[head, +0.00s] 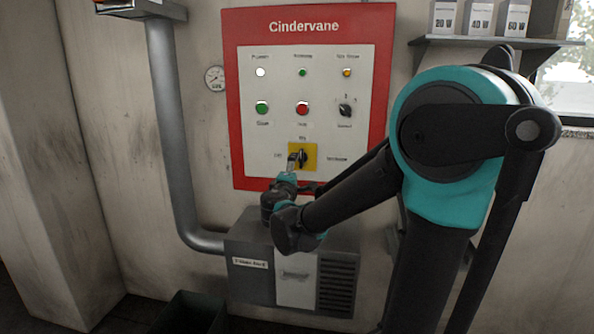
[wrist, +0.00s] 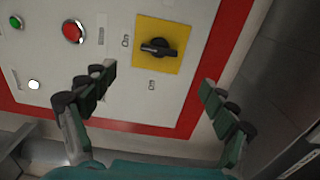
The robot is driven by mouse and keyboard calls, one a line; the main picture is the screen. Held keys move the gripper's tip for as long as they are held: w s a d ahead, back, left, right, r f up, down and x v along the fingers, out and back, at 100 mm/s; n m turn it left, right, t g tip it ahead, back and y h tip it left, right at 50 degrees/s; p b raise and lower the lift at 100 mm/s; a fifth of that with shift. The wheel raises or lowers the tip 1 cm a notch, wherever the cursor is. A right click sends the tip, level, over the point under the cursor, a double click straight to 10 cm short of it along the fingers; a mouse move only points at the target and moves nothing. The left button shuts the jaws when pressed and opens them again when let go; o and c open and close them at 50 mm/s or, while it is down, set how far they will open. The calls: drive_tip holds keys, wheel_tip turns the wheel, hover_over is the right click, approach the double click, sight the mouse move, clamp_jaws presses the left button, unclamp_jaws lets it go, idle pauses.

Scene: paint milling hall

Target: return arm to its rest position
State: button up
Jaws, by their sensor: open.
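My gripper (wrist: 158,85) is open and empty in the wrist view, with its two fingers spread apart in front of the control panel. A yellow plate with a black rotary switch (wrist: 158,48) shows beyond and between the fingertips; its handle lies roughly crosswise in that view. In the head view my gripper (head: 293,165) is small and sits at the panel's lower part, just left of the black switch (head: 303,157) on its yellow plate. My arm reaches in from the right, bent, in front of the wall. Whether a fingertip touches the panel I cannot tell.
The red-edged Cindervane panel (head: 232,120) carries several lamps and buttons. A grey box (head: 250,280) stands below it, close under my forearm. A thick pipe (head: 170,120) runs down at the left. A shelf (head: 495,41) with several small boxes hangs at upper right.

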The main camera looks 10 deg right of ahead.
drive_tip(key=shift+s, duration=0.1)
drive_tip(key=s+d+f+m+g, duration=0.75)
drive_tip(key=s+d+f, duration=0.35)
drive_tip(key=d+f, duration=0.3)
drive_tip(key=s+a+f+m+g+y, duration=0.2)
drive_tip(key=s+a+f+m, duration=0.1)
drive_tip(key=s+f, duration=0.4)
drive_tip(key=s+a+f+m+g+y, duration=0.3)
drive_tip(key=s+f, duration=0.5)
drive_tip(key=s, duration=0.3)
drive_tip(key=shift+a+m+y, duration=0.15)
drive_tip(key=shift+m+y, duration=0.15)
drive_tip(key=shift+m, duration=0.05)
drive_tip(key=shift+g, duration=0.25)
